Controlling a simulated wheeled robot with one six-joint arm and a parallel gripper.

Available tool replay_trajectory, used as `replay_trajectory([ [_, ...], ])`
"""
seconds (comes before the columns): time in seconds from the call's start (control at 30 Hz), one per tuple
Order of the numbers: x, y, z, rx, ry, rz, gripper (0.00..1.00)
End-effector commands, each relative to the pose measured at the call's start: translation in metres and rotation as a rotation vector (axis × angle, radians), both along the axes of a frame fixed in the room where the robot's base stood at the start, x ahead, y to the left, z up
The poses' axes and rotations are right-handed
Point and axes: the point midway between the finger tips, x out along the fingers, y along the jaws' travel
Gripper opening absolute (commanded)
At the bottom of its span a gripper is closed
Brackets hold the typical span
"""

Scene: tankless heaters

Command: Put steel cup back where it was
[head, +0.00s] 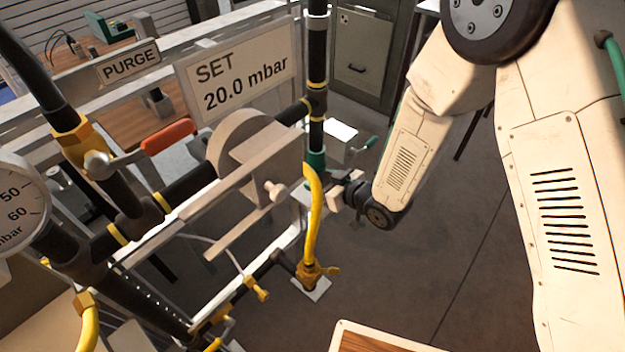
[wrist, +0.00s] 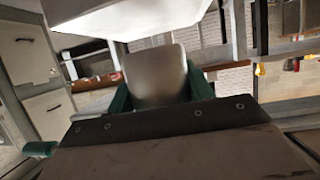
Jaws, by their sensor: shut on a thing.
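In the wrist view my gripper (wrist: 158,88) has its green fingers on either side of a smooth grey cup, the steel cup (wrist: 154,72), and is shut on it. The cup's top end is close to a white box-like shape, and I cannot tell whether they touch. In the head view my arm comes down from the upper right. Its wrist is beside the yellow hose (head: 314,220) and the black upright pipe. I cannot make out the cup or the fingertips clearly there. What the cup is above is hidden.
A pipe rig with a red-handled valve (head: 168,137), a gauge (head: 18,207), a SET 20.0 mbar sign (head: 240,80) and a PURGE sign (head: 128,65) fills the left. A grey cabinet (head: 362,52) stands behind. Open floor (head: 440,250) lies below my arm. A wood-topped surface (head: 375,341) shows at the bottom.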

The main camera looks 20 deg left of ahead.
Motion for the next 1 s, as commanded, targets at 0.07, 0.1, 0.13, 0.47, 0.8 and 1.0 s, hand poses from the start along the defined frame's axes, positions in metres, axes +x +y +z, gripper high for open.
replay_trajectory([
  [0.07,0.002,0.003,-0.002,0.000,0.000,0.000,0.25],
  [0.1,0.003,0.006,-0.003,0.001,0.000,0.000,0.25],
  [0.13,0.004,0.008,-0.004,0.002,-0.001,0.000,0.25],
  [0.47,0.016,0.031,-0.025,0.001,0.000,-0.001,0.25],
  [0.8,0.016,0.030,-0.028,0.001,0.000,-0.001,0.68],
  [1.0,0.016,0.030,-0.027,0.001,0.000,-0.001,0.73],
])
